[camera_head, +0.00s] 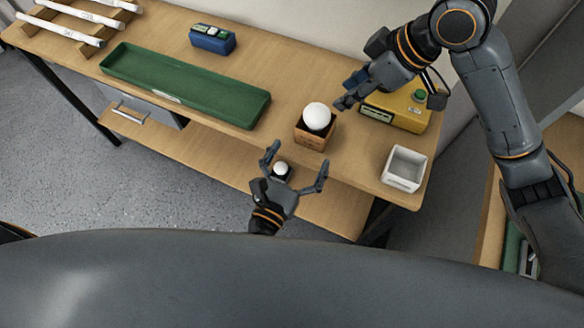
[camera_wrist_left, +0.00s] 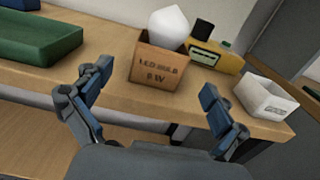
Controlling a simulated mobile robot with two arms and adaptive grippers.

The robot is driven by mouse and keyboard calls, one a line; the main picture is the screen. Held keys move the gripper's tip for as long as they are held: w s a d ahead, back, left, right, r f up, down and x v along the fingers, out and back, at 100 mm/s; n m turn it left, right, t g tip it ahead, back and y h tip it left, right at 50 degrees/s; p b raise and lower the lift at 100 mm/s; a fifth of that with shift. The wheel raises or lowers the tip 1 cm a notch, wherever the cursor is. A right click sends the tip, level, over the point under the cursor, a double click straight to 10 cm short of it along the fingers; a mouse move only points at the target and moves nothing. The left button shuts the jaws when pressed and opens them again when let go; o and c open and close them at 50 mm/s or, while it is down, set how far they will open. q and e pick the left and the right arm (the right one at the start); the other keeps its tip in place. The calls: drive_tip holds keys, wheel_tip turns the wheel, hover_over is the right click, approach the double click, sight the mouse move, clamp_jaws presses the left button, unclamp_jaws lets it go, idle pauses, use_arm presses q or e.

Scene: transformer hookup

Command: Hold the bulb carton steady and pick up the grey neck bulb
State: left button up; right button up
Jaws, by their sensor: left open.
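The bulb carton (camera_head: 313,138) is a small brown open box standing upright near the table's front edge. A white round bulb (camera_head: 317,116) sticks out of its top; its neck is hidden inside. In the left wrist view the carton (camera_wrist_left: 157,66) shows dark printing, with the bulb (camera_wrist_left: 169,27) leaning slightly in it. My left gripper (camera_head: 297,160) is open in front of the carton, fingers spread towards it and apart from it. My right gripper (camera_head: 343,102) is just right of the bulb; I cannot tell whether its fingers are open or touch it.
A yellow device (camera_head: 396,109) with a green button stands behind, partly hidden by my right arm. A white open box (camera_head: 404,168) is to the right. A long green tray (camera_head: 185,84) and a blue device (camera_head: 212,39) lie left. A small white round shape shows between my left fingers, unclear.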

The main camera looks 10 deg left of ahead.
sight(312, 132)
use_arm(q)
drive_tip(key=x, duration=0.8)
drive_tip(key=shift+w+f, duration=0.1)
drive_tip(key=shift+w, duration=0.25)
